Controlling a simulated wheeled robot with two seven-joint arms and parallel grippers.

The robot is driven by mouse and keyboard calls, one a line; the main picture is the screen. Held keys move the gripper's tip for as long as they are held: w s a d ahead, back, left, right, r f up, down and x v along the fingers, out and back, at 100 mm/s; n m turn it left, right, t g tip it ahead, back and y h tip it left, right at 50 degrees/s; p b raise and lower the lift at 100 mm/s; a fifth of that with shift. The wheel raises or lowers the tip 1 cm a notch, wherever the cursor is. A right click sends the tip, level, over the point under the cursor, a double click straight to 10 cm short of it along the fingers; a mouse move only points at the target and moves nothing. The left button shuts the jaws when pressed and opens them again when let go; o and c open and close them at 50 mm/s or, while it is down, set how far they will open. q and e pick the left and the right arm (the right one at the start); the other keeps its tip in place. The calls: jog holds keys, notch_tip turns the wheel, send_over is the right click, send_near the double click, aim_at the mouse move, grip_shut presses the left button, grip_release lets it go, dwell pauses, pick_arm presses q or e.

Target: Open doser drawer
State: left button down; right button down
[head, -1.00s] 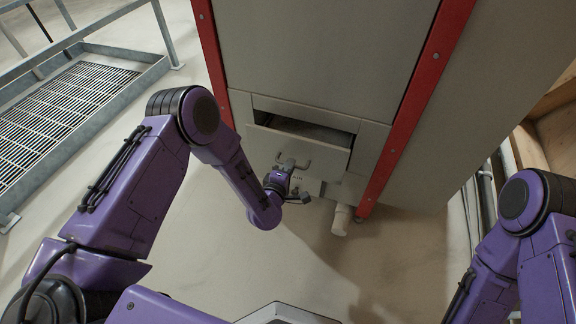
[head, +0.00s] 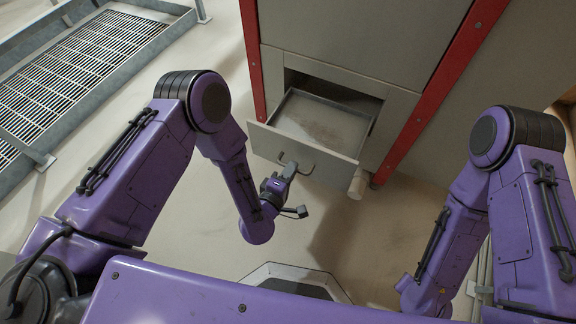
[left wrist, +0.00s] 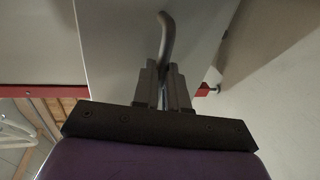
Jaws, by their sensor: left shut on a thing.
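The doser drawer (head: 322,117) is pulled out from its opening in the grey machine, and its bare tray floor shows. Its front panel faces me and carries a curved bar handle (head: 304,166). My left gripper (head: 289,170) is at the handle in the head view. In the left wrist view my left gripper (left wrist: 164,85) is shut on the handle (left wrist: 166,38), which rises from between the fingers. My right arm stands at the right of the head view; its gripper is not visible.
The grey machine (head: 365,38) has red corner posts (head: 440,95). A pale pipe end (head: 356,186) sticks out below the drawer at the right. A metal grating platform (head: 70,75) lies at the left. The floor below the drawer is clear.

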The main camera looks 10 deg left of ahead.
pick_arm(q)
jog(key=shift+d, duration=0.1)
jog(key=c, duration=1.2)
grip_release()
jog(key=p+v, duration=0.1)
jog(key=v, duration=0.9)
jog(key=shift+s, duration=0.3)
